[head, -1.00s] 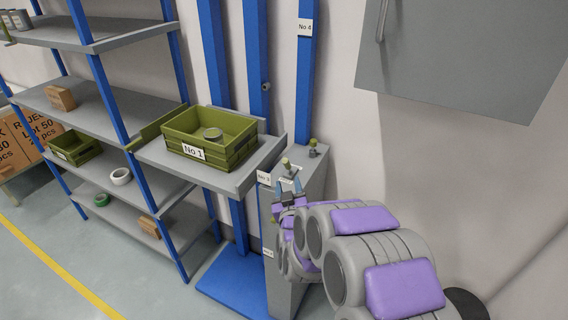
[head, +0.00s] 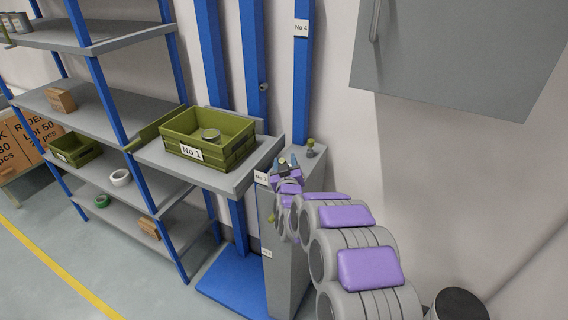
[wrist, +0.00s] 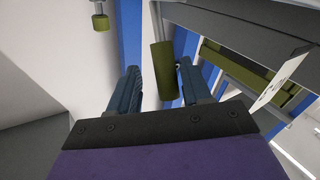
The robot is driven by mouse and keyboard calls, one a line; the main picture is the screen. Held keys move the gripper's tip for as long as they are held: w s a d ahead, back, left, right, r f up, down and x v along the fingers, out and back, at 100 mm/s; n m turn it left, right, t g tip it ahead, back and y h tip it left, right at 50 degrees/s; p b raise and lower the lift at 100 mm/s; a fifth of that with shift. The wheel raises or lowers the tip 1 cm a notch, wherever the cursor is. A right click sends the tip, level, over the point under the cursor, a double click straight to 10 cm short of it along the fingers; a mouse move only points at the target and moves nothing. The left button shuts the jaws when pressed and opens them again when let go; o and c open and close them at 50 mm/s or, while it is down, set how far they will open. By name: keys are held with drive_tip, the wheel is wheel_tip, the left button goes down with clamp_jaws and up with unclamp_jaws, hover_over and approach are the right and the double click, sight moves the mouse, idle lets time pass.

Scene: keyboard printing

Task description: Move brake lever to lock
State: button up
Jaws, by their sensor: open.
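A lever with a green cylindrical handle (wrist: 163,72) stands between the two fingers of my gripper (head: 288,161) in the wrist view. The fingers are open, one on each side of the handle, with a visible gap on the left. I cannot tell whether the right finger touches it. In the head view my gripper is over the top of the grey control cabinet (head: 284,278) and largely hides this lever. A second green-knobbed lever (head: 310,148) stands at the cabinet's back right; a green knob (wrist: 100,21) also shows at upper left in the wrist view. No lock marking is readable.
A lift platform (head: 155,154) holds a green crate (head: 238,148) labelled No 1, left of the cabinet. Blue posts (head: 302,75) and a wall stand behind. A grey wall box (head: 470,60) hangs at upper right. Shelves (head: 75,107) stand at left.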

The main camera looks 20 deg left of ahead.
drive_tip(key=shift+a+f, duration=0.2)
drive_tip(key=shift+a, duration=0.45)
drive_tip(key=shift+c, duration=0.2)
drive_tip(key=shift+a, duration=0.1)
drive_tip(key=shift+c, duration=0.7)
drive_tip(key=shift+w+d, duration=0.1)
drive_tip(key=shift+d, duration=0.25)
drive_tip(key=c, duration=0.5)
clamp_jaws()
